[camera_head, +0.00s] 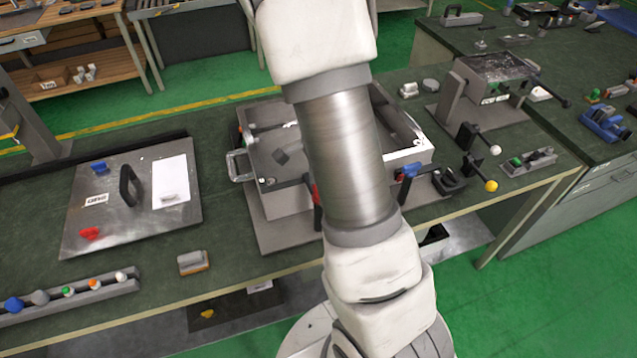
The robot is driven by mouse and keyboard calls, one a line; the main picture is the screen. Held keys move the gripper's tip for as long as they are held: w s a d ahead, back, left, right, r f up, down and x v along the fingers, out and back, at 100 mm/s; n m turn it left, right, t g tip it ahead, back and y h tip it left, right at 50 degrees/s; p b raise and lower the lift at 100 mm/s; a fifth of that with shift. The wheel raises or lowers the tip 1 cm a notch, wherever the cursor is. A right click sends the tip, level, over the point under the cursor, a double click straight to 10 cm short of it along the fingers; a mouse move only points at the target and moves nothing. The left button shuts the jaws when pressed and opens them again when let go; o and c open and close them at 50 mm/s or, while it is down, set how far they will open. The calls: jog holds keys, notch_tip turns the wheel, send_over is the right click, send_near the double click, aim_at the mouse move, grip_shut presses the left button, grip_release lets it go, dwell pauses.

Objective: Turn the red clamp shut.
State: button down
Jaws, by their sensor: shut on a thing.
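The red clamp (316,191) shows only as a thin red strip with a dark part below it, at the front of the grey metal box (284,203). My arm crosses in front and hides the rest of the clamp, so I cannot tell how far it is turned. A blue clamp (408,171) stands at the box's front right, on the other side of my arm. My gripper is not visible; my own arm links cover the middle of the picture.
A metal plate (130,228) with a black handle lies on the green bench at left. A rack of coloured knobs (68,294) lies at front left. Levers with white and yellow balls (491,186) stand at right. Bench between plate and box is mostly clear.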

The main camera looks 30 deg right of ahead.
jog(key=shift+w+m, duration=0.1)
jog(key=shift+m, duration=0.2)
jog(key=shift+c, duration=0.4)
grip_release()
jog(key=shift+r, duration=0.1)
notch_tip(320, 180, up, 17)
jog(key=p, duration=0.1)
jog(key=shift+r, duration=0.15)
dwell(0.5)
